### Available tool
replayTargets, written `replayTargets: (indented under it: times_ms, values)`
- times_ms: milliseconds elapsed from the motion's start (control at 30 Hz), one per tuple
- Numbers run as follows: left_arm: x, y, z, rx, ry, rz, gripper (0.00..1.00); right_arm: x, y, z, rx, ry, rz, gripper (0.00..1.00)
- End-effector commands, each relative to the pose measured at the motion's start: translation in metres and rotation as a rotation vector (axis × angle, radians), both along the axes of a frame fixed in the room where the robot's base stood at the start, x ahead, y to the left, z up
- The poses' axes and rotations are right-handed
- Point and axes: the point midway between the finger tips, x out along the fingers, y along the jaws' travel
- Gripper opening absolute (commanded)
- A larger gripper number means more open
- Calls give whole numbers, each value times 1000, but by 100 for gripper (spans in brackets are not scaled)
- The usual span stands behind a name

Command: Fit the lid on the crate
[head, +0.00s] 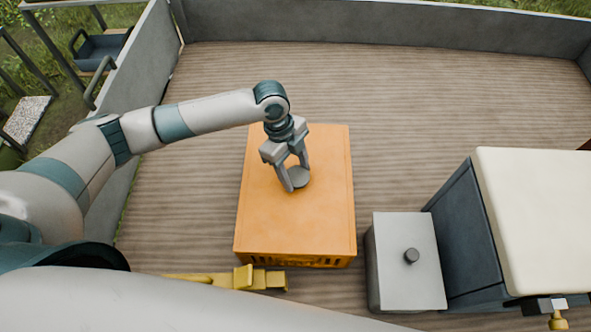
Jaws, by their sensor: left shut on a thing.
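The orange lid (295,222) is a flat rectangular panel with a round grey knob (299,178) near its middle. It lies over the orange crate (300,260), whose slotted front side shows just below the lid's near edge. The lid looks level and roughly lined up with the crate; I cannot tell whether it is fully seated. My left gripper (294,177) points down over the lid and is shut on the knob. The crate's inside is hidden. My right gripper is not in view.
The crate stands on a ribbed trailer bed (420,100) with grey side walls (380,30). To the right are a grey box (400,262) with a dark knob and a larger cream-topped box (535,215). A yellow bar (245,278) lies near the crate's front left. The far bed is clear.

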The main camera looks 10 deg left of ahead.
Motion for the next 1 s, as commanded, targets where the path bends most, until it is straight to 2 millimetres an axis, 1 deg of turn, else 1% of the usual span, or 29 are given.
replayTargets:
  times_ms: [200, 233, 267, 633, 1000]
  values:
    - [0, 0, -4, -1, -1, 0, 21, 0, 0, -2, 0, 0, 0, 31]
    - [0, 0, -3, -1, -1, 0, 57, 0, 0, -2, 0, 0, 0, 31]
    - [0, 0, -3, -1, -1, 0, 60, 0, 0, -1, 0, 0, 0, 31]
    - [0, 0, -1, 0, 0, 0, 60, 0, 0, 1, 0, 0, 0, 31]
    - [2, 6, 22, 0, 0, 1, 60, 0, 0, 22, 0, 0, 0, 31]
